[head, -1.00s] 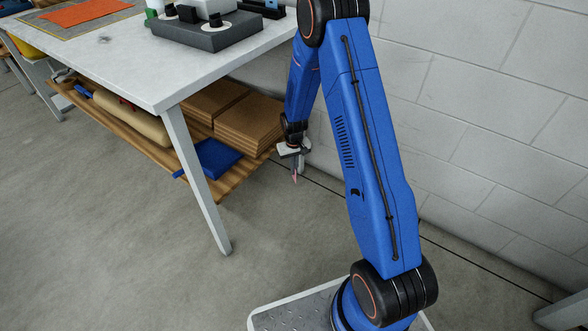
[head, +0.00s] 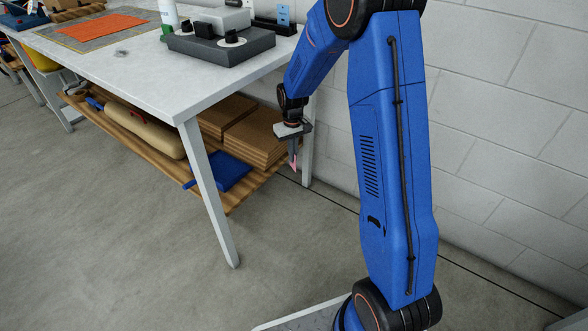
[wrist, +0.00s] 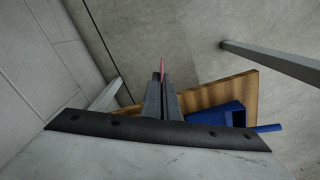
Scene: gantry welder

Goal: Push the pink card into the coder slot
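My gripper (head: 292,155) is shut on the pink card (head: 294,164), pointing down beside the table's right end, below the tabletop. In the wrist view the card (wrist: 162,68) is a thin pink strip seen edge-on between the fingers of my gripper (wrist: 160,82). On the table's far right stands a dark grey device (head: 222,47) with a pale block, a black knob and a round dial on it. Whether this is the coder I cannot tell, and no slot is clear.
The white table (head: 130,75) bears an orange sheet (head: 100,27) and a black holder with a blue card (head: 283,15). Its lower wooden shelf holds cardboard (head: 255,135) and a blue bin (head: 220,172). A block wall (head: 500,110) stands at right.

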